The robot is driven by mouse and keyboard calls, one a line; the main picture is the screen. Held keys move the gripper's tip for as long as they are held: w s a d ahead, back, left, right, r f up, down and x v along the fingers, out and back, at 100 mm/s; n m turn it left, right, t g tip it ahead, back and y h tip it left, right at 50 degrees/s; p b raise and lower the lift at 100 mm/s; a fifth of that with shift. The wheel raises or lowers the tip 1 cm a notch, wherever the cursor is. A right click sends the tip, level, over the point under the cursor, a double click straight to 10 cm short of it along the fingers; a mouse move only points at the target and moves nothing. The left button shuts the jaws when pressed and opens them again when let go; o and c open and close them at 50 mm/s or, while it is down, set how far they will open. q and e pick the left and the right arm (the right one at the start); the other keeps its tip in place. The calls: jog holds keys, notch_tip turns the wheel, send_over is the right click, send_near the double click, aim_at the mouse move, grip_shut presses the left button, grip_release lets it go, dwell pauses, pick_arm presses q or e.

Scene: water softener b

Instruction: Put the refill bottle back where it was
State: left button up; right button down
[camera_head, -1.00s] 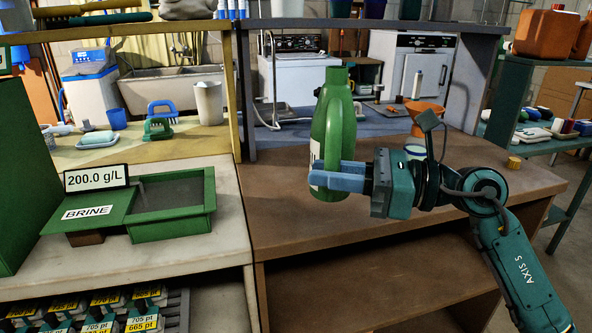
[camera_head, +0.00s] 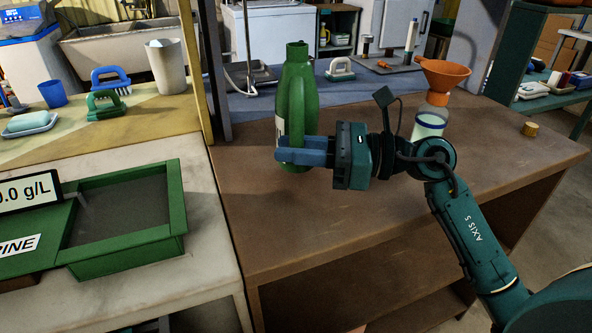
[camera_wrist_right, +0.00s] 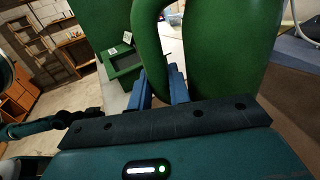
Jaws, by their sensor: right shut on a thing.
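The green refill bottle (camera_head: 297,100) is upright above the brown workbench, near its left side. My right gripper (camera_head: 290,153) is shut on the bottle's handle, low on the bottle. In the right wrist view the bottle's green body (camera_wrist_right: 235,50) and curved handle are close up, with the blue fingers (camera_wrist_right: 165,88) at the handle. I cannot tell whether the bottle's base touches the bench. My left gripper is not in view.
The green brine tray (camera_head: 175,235) is on the pale bench at left. An orange funnel (camera_head: 445,75) sits on a jar (camera_head: 430,125) behind my right arm. A gold cap (camera_head: 529,129) lies at the bench's right. Brown bench (camera_head: 265,225) in front of the bottle is clear.

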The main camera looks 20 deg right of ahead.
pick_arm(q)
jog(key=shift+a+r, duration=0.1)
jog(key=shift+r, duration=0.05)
pick_arm(e)
jog(key=shift+f, duration=1.85)
pick_arm(q)
jog(key=shift+b, duration=0.3)
pick_arm(e)
jog(key=shift+f, duration=0.2)
jog(key=c, duration=1.6)
grip_release()
jog(key=shift+c, duration=0.2)
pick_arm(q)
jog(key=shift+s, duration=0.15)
pick_arm(e)
jog(key=o, duration=0.3)
jog(key=shift+o, duration=0.2)
